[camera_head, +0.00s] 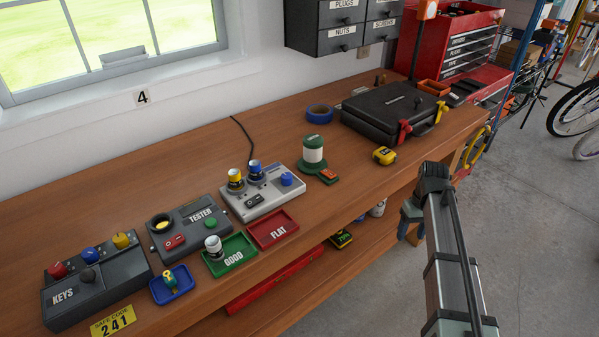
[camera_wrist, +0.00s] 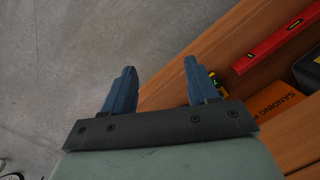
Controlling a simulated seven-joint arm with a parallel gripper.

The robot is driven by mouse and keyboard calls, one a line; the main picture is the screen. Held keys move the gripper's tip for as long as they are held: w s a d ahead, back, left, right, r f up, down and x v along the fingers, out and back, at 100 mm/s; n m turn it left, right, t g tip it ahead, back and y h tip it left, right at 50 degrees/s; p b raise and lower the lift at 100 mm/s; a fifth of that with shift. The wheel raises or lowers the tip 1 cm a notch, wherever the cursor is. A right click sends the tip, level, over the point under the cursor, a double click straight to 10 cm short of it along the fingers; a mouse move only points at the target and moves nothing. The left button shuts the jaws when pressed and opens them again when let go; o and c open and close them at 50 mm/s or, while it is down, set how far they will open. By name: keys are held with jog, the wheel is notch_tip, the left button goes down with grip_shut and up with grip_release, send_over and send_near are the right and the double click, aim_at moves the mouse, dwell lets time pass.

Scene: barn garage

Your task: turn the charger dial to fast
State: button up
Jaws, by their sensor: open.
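The charger (camera_head: 262,194) is a light grey box in the middle of the workbench. A blue dial (camera_head: 286,179) sits on its right part; its pointer setting is too small to read. A yellow-topped battery (camera_head: 235,181) and a blue-topped battery (camera_head: 254,171) stand in its left and back part. A dark rocker switch (camera_head: 255,201) is at its front. My gripper (camera_head: 405,225) hangs off the bench's front edge, right of the charger and well apart from it. In the wrist view my gripper (camera_wrist: 160,70) is open and empty, above the concrete floor.
Red FLAT tray (camera_head: 272,230) and green GOOD tray (camera_head: 231,257) lie in front of the charger. A grey tester (camera_head: 190,224) stands left. A green-and-white spool (camera_head: 313,151) and yellow tape measure (camera_head: 384,155) lie right. A red level (camera_wrist: 275,42) is on the lower shelf.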

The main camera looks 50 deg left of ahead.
jog(key=s+a+r+n, duration=0.1)
jog(key=s+a+r, duration=0.1)
jog(key=a+r, duration=0.3)
jog(key=s+a+r+n, duration=0.1)
jog(key=s+a+r, duration=0.1)
jog(key=a+r, duration=0.3)
jog(key=s+a+r+n, duration=0.1)
jog(key=s+a+r, duration=0.1)
jog(key=a+r, duration=0.3)
notch_tip(320, 180, up, 4)
jog(key=shift+s+r+t+y, duration=0.1)
jog(key=shift+t+y, duration=0.3)
jog(key=s+a+r+n, duration=0.3)
jog(key=s+a+r, duration=0.4)
jog(key=s+a, duration=0.15)
notch_tip(320, 180, up, 4)
jog(key=n, duration=0.3)
send_over(287, 175)
notch_tip(287, 175, down, 13)
jog(key=shift+r, duration=0.1)
jog(key=c, duration=1)
jog(key=shift+c, duration=0.2)
